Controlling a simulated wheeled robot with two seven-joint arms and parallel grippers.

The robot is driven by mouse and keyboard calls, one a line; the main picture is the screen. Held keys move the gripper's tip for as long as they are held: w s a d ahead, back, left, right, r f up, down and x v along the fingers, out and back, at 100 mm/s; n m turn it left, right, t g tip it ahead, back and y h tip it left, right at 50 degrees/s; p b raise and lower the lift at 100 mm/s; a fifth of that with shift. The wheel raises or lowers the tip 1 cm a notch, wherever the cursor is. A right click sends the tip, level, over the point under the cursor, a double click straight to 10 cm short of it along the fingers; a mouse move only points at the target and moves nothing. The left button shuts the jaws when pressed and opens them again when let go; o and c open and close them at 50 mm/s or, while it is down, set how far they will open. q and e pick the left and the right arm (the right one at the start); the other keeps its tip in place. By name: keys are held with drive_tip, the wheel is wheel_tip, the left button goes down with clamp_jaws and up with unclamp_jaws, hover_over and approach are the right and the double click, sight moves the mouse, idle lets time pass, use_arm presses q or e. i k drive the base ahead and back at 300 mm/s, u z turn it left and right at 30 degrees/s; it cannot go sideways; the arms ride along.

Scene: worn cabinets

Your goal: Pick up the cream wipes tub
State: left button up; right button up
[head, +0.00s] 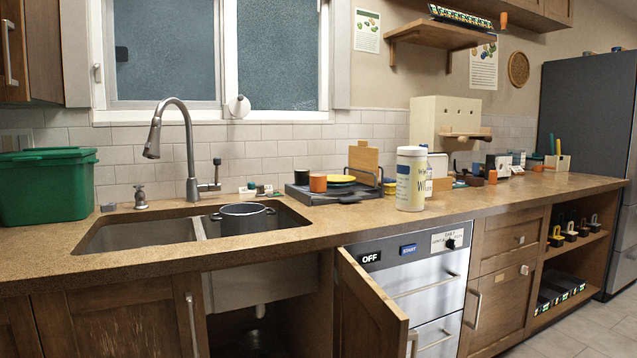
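The cream wipes tub (410,179) stands upright on the brown countertop (330,230), near its front edge above the steel drawer unit. It is a cream cylinder with a white lid and a label with blue and yellow parts. A white bottle stands close behind it on the right and is partly hidden by it. Neither of my grippers shows in the head view.
A dark tray (330,193) with cups and a yellow dish lies left of the tub. A pot (243,217) sits at the double sink, and a green bin (48,184) stands far left. A cabinet door (370,305) hangs open below the counter.

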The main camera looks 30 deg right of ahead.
sight(411, 165)
drive_tip(key=z, duration=0.25)
drive_tip(key=i, duration=0.85)
drive_tip(key=z, duration=0.6)
